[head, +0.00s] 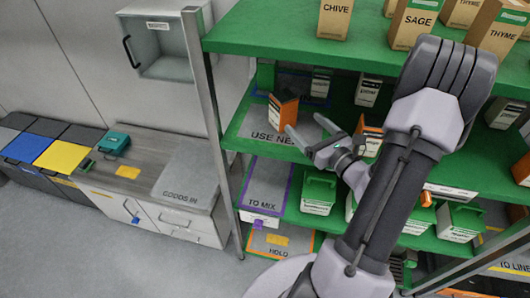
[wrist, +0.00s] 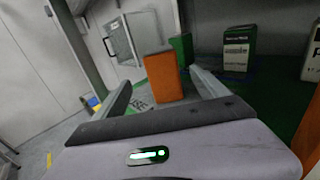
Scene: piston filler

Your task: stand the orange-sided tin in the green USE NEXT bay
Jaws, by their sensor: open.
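The orange-sided tin (head: 284,112) stands on the grey mat of the green-edged USE NEXT bay (head: 265,136), near the mat's right part. It looks upright, with an orange side toward my gripper. My gripper (head: 306,128) is open, just in front and to the right of the tin. In the wrist view the tin (wrist: 162,77) shows ahead between the two spread fingertips (wrist: 160,79), with a gap on each side. I cannot tell whether the tips reach past its near face. The tin's far side is hidden.
Another orange-sided tin (head: 371,138) stands right of my gripper on the same green shelf. White-and-green tins (head: 367,92) stand further back. The upper shelf (head: 285,40) with brown boxes is above. A metal post (head: 204,90) stands left of the bay. The TO MIX bay (head: 266,183) lies below.

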